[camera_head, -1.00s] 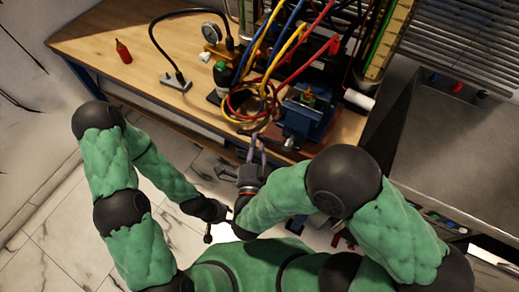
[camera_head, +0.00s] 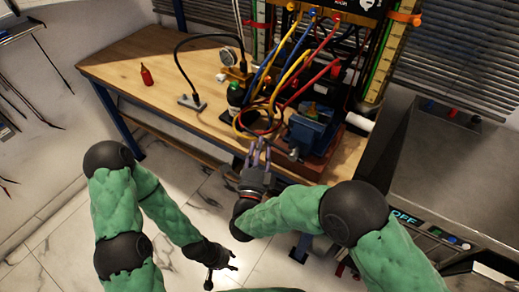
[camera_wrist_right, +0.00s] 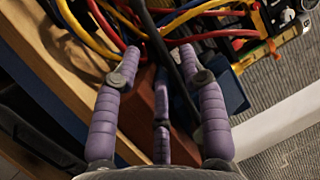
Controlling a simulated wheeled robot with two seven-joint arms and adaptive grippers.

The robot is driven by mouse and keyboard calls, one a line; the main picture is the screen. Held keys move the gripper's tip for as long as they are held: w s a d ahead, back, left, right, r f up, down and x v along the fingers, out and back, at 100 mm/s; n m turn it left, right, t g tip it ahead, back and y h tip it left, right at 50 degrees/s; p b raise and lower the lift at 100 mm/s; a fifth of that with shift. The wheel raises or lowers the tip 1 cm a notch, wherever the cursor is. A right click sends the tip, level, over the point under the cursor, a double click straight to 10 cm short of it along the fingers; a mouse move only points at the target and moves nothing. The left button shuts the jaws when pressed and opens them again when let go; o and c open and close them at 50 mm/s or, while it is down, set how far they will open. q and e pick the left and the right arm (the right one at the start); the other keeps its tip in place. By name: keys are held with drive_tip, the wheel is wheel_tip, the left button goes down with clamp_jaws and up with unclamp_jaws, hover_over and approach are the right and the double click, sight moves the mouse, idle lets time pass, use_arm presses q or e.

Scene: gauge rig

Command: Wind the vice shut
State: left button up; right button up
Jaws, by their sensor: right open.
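The blue vice (camera_head: 308,133) sits on a red-brown base (camera_head: 300,163) at the front edge of the wooden bench. It also shows in the right wrist view (camera_wrist_right: 232,92), partly behind a finger. My right gripper (camera_head: 259,146) is open just left of the vice, at the bench's front edge. Its purple fingers (camera_wrist_right: 155,68) are spread in the right wrist view. A dark bar or cable passes between them; I cannot tell whether it belongs to the vice. My left gripper (camera_head: 222,275) is low over the floor, away from the bench; its fingers are too small to read.
Red, yellow and blue cables (camera_head: 262,118) hang in loops just behind my right gripper. A red bottle (camera_head: 147,76) is at the far left. A grey cabinet (camera_head: 440,160) is at right.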

drive_tip(key=v, duration=1.2)
drive_tip(key=shift+r, duration=0.15)
